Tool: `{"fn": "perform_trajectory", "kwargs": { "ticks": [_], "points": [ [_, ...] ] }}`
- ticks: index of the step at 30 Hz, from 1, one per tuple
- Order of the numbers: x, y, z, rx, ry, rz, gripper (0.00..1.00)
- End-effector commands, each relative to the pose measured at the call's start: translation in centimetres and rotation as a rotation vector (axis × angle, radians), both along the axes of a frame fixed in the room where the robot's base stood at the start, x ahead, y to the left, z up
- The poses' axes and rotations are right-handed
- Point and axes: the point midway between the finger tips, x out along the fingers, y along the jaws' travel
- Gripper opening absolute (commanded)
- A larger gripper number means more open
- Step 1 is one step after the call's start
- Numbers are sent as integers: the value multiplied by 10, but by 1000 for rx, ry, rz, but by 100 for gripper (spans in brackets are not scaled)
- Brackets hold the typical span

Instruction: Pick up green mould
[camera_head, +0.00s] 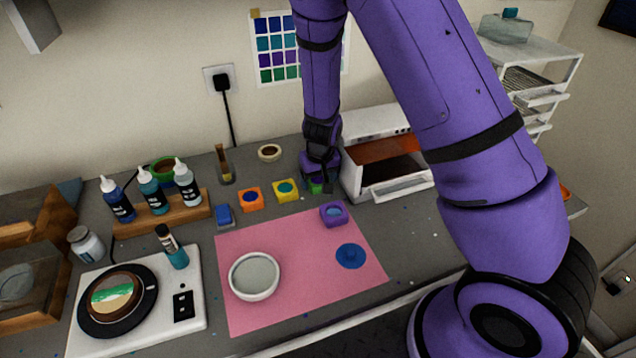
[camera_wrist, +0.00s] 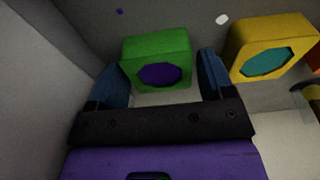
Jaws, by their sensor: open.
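The green mould (camera_wrist: 157,59) is a small block with a purple, roughly eight-sided recess. In the wrist view it sits on the grey worktop between the two blue fingers of my gripper (camera_wrist: 160,80). The fingers are open, one on each side of it; I cannot tell whether they touch it. In the head view my gripper (camera_head: 318,180) points down beside the white oven, and only a bit of the green mould (camera_head: 317,188) shows beneath it. The rest is hidden by the gripper.
A yellow mould (camera_head: 286,190) stands just beside the green one, with an orange mould (camera_head: 250,199) further left. A purple mould (camera_head: 334,215) and a white bowl (camera_head: 254,276) are on the pink mat (camera_head: 300,312).

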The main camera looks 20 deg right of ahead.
Motion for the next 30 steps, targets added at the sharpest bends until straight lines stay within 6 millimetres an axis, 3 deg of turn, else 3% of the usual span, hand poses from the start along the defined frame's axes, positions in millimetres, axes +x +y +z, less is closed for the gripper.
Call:
{"fn": "perform_trajectory", "kwargs": {
  "ticks": [4,9,20,30],
  "points": [
    [0,0,0,0,0,0,74],
    [0,0,0,0,0,0,38],
    [0,0,3,0,-2,2,38],
    [0,1,36,0,-4,3,38]
  ]
}}
